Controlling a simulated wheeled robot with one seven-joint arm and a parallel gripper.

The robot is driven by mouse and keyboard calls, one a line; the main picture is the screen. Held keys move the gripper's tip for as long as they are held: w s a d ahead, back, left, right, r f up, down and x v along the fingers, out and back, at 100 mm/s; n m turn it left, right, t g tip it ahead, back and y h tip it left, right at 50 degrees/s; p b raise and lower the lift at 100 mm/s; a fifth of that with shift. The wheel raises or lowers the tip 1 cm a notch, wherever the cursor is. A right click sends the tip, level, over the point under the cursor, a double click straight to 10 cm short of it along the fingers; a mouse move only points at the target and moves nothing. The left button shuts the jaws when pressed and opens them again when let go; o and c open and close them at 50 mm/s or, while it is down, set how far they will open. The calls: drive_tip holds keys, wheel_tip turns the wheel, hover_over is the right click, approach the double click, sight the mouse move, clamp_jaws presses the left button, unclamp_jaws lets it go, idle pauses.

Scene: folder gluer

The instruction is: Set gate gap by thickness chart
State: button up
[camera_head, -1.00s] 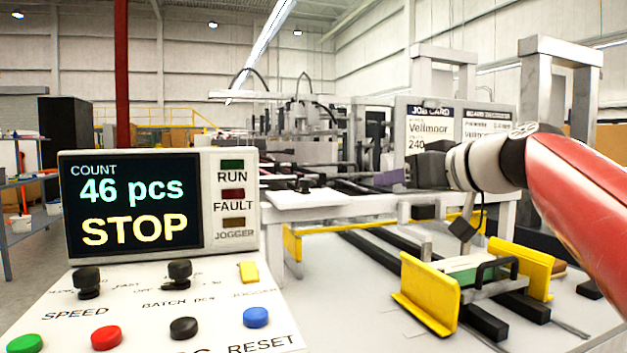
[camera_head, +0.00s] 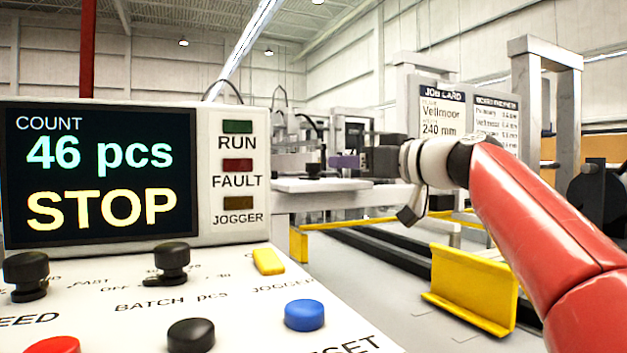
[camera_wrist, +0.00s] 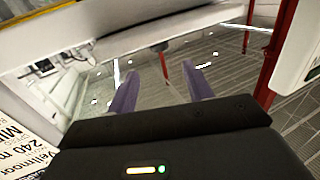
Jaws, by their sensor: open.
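My gripper (camera_head: 345,161) has purple fingers and points left in the head view, in front of the machine's white plate (camera_head: 320,185). In the wrist view my gripper (camera_wrist: 162,88) is open, with nothing between its fingers. A small dark knob-like part (camera_head: 313,164) stands on the plate, left of the fingertips; I cannot tell how far behind them. The job card (camera_head: 443,115) reads Vellmoor, 240 mm. The thickness chart (camera_head: 496,125) is beside it, its rows too small to read surely. I cannot make out the gate gap itself.
The control panel (camera_head: 255,215) fills the left; its display (camera_head: 100,175) reads COUNT 46 pcs, STOP. Knobs and coloured buttons stand on its sloped face. A yellow guide (camera_head: 470,292) stands below my arm. Grey posts (camera_head: 525,100) rise at right.

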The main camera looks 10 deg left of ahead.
sight(313, 168)
drive_tip(key=p+x, duration=0.2)
drive_tip(key=x, duration=0.5)
drive_tip(key=shift+p, duration=0.4)
drive_tip(key=shift+w+a+f, duration=0.1)
drive_tip(key=shift+w+a, duration=0.15)
drive_tip(key=shift+a, duration=0.1)
drive_tip(key=c, duration=0.9)
drive_tip(key=shift+w, duration=0.1)
drive_tip(key=shift+c, duration=0.4)
